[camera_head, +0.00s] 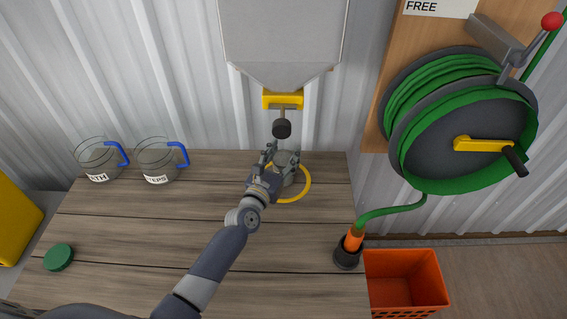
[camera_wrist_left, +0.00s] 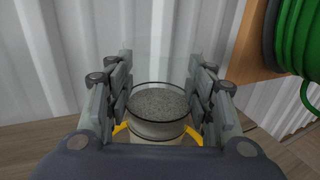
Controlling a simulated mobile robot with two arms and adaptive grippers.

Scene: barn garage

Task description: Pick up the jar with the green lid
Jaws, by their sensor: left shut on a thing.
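A clear jar (camera_head: 287,160) with grey granular stuff inside stands at a yellow ring on the wooden table, below a hopper spout. It also shows in the left wrist view (camera_wrist_left: 158,104), open at the top, with no lid on it. My left gripper (camera_head: 281,160) is shut on the jar, with fingers on both sides of it in the left wrist view (camera_wrist_left: 160,100). A green lid (camera_head: 58,257) lies apart on the table at the front left. My right gripper is not in view.
A grey hopper (camera_head: 283,40) with a yellow valve (camera_head: 283,100) hangs close above my left gripper. Two labelled jugs with blue handles (camera_head: 157,160) stand at the back left. A green hose reel (camera_head: 455,120) and an orange crate (camera_head: 405,280) are on the right.

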